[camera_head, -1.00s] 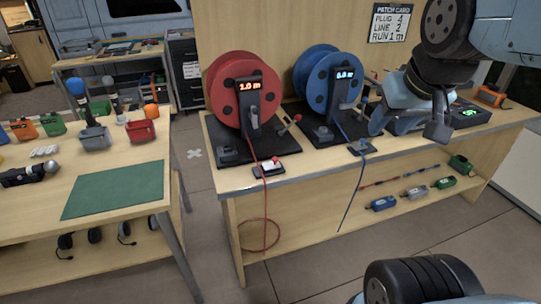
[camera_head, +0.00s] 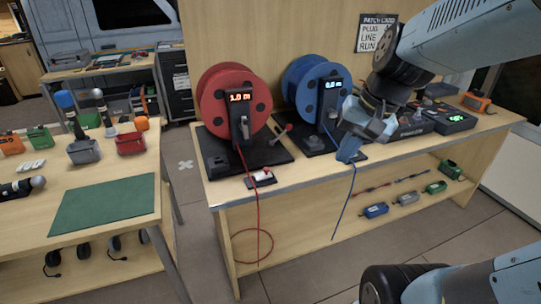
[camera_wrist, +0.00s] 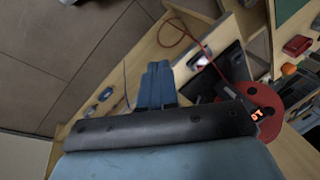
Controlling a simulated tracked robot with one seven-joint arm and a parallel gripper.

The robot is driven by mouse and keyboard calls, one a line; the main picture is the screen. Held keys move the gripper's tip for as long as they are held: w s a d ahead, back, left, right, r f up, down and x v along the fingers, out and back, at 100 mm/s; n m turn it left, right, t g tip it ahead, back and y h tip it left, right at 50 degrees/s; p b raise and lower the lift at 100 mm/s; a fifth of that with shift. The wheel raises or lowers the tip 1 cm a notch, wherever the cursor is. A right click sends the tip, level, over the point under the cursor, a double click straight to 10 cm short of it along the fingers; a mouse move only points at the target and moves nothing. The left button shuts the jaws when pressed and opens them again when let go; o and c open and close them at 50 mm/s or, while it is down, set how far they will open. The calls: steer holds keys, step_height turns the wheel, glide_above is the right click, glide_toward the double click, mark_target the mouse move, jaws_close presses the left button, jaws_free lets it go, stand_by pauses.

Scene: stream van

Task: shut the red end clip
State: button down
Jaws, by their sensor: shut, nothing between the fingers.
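The red end clip (camera_head: 262,177) is a small black base with a white and red top at the front edge of the bench, below the red reel (camera_head: 235,98). The red line runs down past it. I cannot tell whether its lever is up or down. In the wrist view the clip (camera_wrist: 197,62) is small and pale, right of the fingers. My gripper (camera_head: 348,150) is shut and empty, to the right of the red clip and apart from it. The fingers also show in the wrist view (camera_wrist: 157,75).
The red reel's display reads 1.0 m. Black devices (camera_head: 410,125) sit on the right of the bench. The left table holds a green mat (camera_head: 105,211) and bins. Bare floor lies between the tables.

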steer(key=w+a+f+m+g+y, duration=0.2)
steer(key=w+a+f+m+y, duration=0.15)
steer(key=f, duration=0.25)
steer(key=m+t+y, duration=0.7)
steer(key=m+t, duration=0.1)
steer(key=m, duration=0.9)
glide_toward(263, 173)
steer(key=w+a, duration=0.1)
steer(key=w+a+r, duration=0.1)
steer(key=a, duration=0.1)
steer(key=shift+w+a, duration=0.15)
steer(key=shift+a, duration=0.15)
